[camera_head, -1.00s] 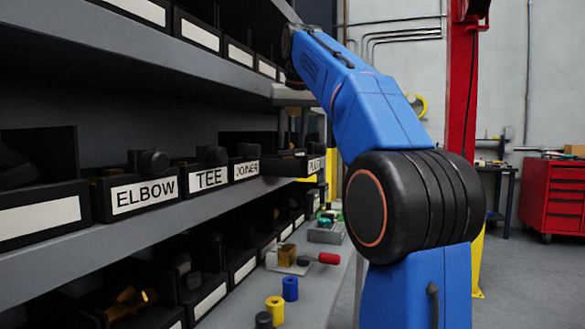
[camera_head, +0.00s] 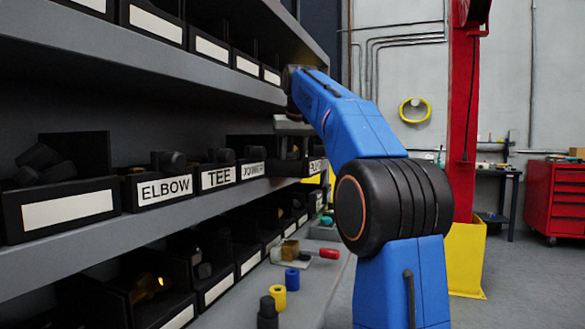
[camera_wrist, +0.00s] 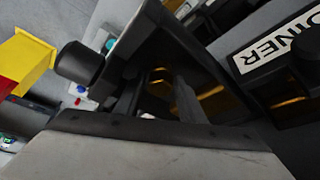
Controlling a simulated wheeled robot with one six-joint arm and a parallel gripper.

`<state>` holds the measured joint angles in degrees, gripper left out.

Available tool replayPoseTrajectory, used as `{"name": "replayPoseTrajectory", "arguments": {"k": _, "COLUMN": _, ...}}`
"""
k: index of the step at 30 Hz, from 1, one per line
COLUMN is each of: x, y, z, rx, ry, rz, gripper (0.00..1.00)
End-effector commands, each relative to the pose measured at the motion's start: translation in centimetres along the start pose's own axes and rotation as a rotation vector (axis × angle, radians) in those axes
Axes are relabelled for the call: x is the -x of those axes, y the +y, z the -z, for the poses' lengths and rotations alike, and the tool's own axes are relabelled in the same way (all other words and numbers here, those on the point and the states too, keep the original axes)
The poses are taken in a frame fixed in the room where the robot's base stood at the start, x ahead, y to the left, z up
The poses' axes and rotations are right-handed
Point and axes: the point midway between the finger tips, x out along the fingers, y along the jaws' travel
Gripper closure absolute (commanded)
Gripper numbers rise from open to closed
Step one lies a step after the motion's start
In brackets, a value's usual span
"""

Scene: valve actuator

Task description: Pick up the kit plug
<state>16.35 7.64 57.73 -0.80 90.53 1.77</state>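In the wrist view, my gripper (camera_wrist: 157,108) reaches into a dark bin with its two dark fingers apart. A brass-coloured hex piece (camera_wrist: 160,82), which may be the kit plug, shows in shadow between and just beyond the fingers. I see no clear contact with it. A black cylindrical piece (camera_wrist: 80,63) sits at the bin's outer end. In the head view, the plug bin (camera_head: 316,166) stands at the far end of the middle shelf, its label partly cut off by my arm. My wrist is above that bin; the fingers are hard to make out there.
The tee bin (camera_head: 218,177) and elbow bin (camera_head: 164,189) follow. The upper shelf (camera_head: 170,62) overhangs. A yellow-and-red post (camera_head: 464,260) stands right of my arm.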

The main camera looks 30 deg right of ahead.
Motion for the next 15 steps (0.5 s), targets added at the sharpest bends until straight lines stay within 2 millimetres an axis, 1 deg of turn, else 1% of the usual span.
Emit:
{"name": "replayPoseTrajectory", "arguments": {"k": 1, "x": 0.01, "y": -0.01, "z": -0.01, "rx": 0.0, "ry": 0.0, "rz": 0.0, "gripper": 0.76}}
{"name": "replayPoseTrajectory", "arguments": {"k": 2, "x": 0.01, "y": -0.01, "z": -0.01, "rx": 0.0, "ry": 0.0, "rz": 0.0, "gripper": 0.83}}
{"name": "replayPoseTrajectory", "arguments": {"k": 3, "x": 0.01, "y": -0.01, "z": -0.01, "rx": 0.0, "ry": 0.0, "rz": 0.0, "gripper": 0.92}}
{"name": "replayPoseTrajectory", "arguments": {"k": 4, "x": 0.02, "y": -0.01, "z": -0.01, "rx": 0.0, "ry": 0.0, "rz": 0.0, "gripper": 0.99}}
{"name": "replayPoseTrajectory", "arguments": {"k": 15, "x": 0.35, "y": -0.02, "z": 0.16, "rx": 0.0, "ry": 0.001, "rz": 0.0, "gripper": 0.99}}
